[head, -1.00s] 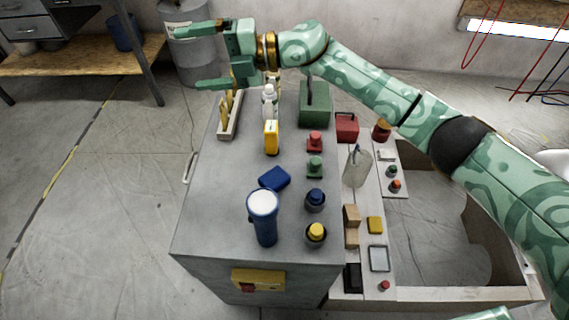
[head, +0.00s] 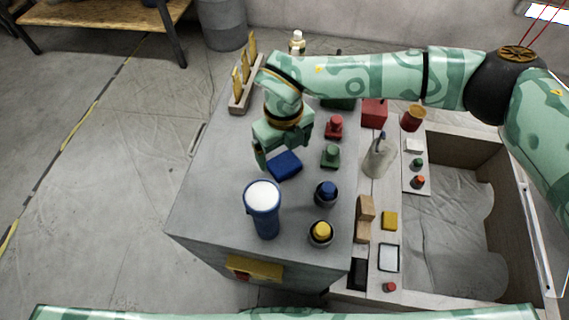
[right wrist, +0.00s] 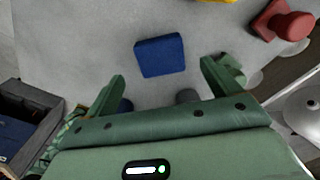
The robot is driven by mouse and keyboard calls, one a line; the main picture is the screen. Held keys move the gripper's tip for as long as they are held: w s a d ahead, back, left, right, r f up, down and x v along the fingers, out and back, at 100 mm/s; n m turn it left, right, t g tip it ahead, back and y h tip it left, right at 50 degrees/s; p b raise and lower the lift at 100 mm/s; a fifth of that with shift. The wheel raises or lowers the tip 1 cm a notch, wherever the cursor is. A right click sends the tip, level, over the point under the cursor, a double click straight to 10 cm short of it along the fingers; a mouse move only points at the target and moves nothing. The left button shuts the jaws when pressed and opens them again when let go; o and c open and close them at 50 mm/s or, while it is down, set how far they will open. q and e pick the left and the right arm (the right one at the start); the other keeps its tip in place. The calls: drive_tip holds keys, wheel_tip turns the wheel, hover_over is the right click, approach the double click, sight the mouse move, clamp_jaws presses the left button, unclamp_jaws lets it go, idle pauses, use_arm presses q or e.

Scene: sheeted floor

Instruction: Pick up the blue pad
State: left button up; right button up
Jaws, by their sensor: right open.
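The blue pad (head: 285,166) lies flat on the grey cabinet top, behind the blue-and-white cylinder. In the right wrist view the pad (right wrist: 160,56) shows whole, ahead of and between the two fingertips. My right gripper (head: 283,156) points down over the pad with its fingers spread. In the right wrist view the open gripper (right wrist: 163,72) has nothing between its fingers, and I cannot tell its height over the pad. My left gripper is not in view.
A blue cylinder with a white top (head: 264,210) stands in front of the pad. A red knob (head: 335,127), green knob (head: 330,156), blue knob (head: 326,193) and yellow knob (head: 320,233) stand to the right. A wooden rack (head: 246,90) stands behind. The cabinet's left side is clear.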

sight(284, 162)
wheel_tip(284, 162, down, 6)
drive_tip(key=b, duration=0.2)
drive_tip(key=shift+w+r+b, duration=0.1)
drive_tip(key=shift+b, duration=0.2)
drive_tip(key=shift+r, duration=0.2)
drive_tip(key=c, duration=1.1)
drive_tip(key=shift+c, duration=0.2)
wheel_tip(284, 162, up, 10)
drive_tip(key=p, duration=0.3)
drive_tip(key=shift+p, duration=0.4)
